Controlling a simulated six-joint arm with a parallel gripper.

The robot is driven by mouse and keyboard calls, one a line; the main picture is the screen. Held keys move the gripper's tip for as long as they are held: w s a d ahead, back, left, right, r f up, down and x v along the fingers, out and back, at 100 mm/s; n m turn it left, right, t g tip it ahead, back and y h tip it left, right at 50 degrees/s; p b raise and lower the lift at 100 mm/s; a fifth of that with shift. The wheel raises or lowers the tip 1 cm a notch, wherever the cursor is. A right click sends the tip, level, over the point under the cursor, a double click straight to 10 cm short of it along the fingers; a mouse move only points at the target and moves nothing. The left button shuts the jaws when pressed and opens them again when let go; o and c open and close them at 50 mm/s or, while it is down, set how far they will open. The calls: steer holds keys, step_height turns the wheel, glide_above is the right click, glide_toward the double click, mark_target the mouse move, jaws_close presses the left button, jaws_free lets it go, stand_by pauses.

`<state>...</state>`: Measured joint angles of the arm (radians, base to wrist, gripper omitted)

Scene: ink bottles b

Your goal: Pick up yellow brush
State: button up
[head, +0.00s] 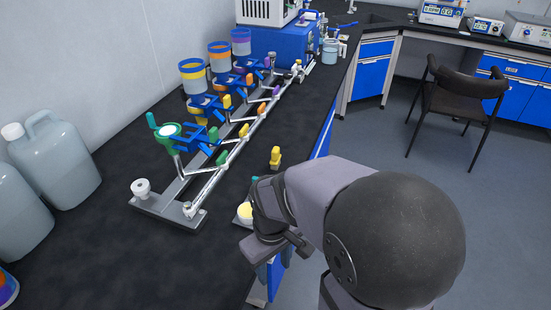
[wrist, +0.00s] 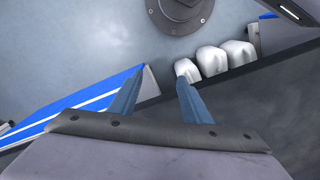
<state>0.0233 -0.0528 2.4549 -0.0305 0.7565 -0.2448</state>
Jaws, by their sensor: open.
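A small upright yellow item (head: 275,157) stands on the black bench (head: 120,260) near its right edge, in the head view. It may be the yellow brush, but it is too small to tell. My gripper (head: 279,264) is nearer the camera, at the bench's right edge, and partly hidden by my arm. In the wrist view my gripper (wrist: 157,80) is open, its two blue-grey fingers apart with nothing between them. No yellow item shows in the wrist view.
A metal rack (head: 172,205) with coloured clamps and cups runs along the bench, left of my gripper. A pale yellow-topped round item (head: 245,212) sits close to my gripper. Large jugs (head: 57,160) stand at the left. White rounded objects (wrist: 211,61) show beyond the fingers.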

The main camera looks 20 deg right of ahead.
steer(key=w+d+r+n+p, duration=0.4)
steer(key=w+r+n+p, duration=0.15)
steer(key=w+n, duration=0.3)
steer(key=n+t+h+p, duration=0.3)
steer(key=n+t+p, duration=0.1)
steer(key=n, duration=1.2)
glide_toward(274, 151)
steer(key=x, duration=0.5)
steer(key=shift+w+d+f, duration=0.15)
steer(key=shift+w+d, duration=0.1)
steer(key=shift+w, duration=0.1)
steer(key=shift+s+p+x, duration=0.15)
steer(key=shift+p+x, duration=0.6)
steer(key=shift+x, duration=1.05)
steer(key=shift+s+p+x, duration=0.1)
steer(key=shift+p+x, duration=0.65)
steer(key=shift+x, duration=1.1)
steer(key=shift+a+f, duration=0.1)
jaws_close()
step_height(274, 151, up, 10)
steer(key=b, duration=0.2)
steer(key=shift+b, duration=0.35)
